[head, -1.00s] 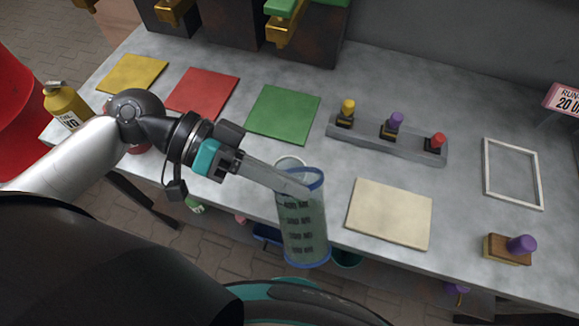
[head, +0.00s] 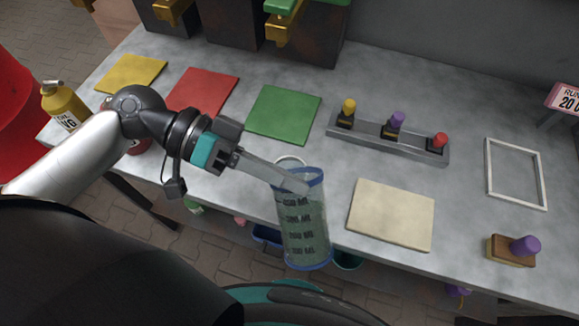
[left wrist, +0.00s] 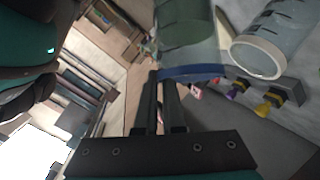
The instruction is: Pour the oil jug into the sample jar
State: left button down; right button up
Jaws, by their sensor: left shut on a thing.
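My left gripper (head: 300,182) reaches in from the left and is shut at the top of a clear, blue-rimmed vessel with greenish contents, which I take to be the oil jug (head: 305,225). Dark ML marks show on its front, and it looks near upright at the table's front edge. In the left wrist view the blue rim (left wrist: 190,73) lies at the fingertips. A clear white-rimmed vessel, likely the sample jar (left wrist: 262,58), stands beside it there; in the head view only its rim (head: 289,161) shows clearly behind the jug. My right gripper is out of view.
A yellow bottle (head: 64,105) stands at the far left.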

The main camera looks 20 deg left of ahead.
pick_arm(q)
jog(key=shift+w+a+r+n+g+h+b, duration=0.25)
jog(key=shift+w+r+n+g+h+b, duration=0.15)
jog(key=shift+n+h, duration=0.2)
jog(key=shift+w+a+r+n+g+h+b, duration=0.15)
jog(key=shift+w+a+n+g+h+b, duration=0.25)
jog(key=shift+n, duration=0.3)
dwell(4.7)
jog(key=shift+d, duration=0.15)
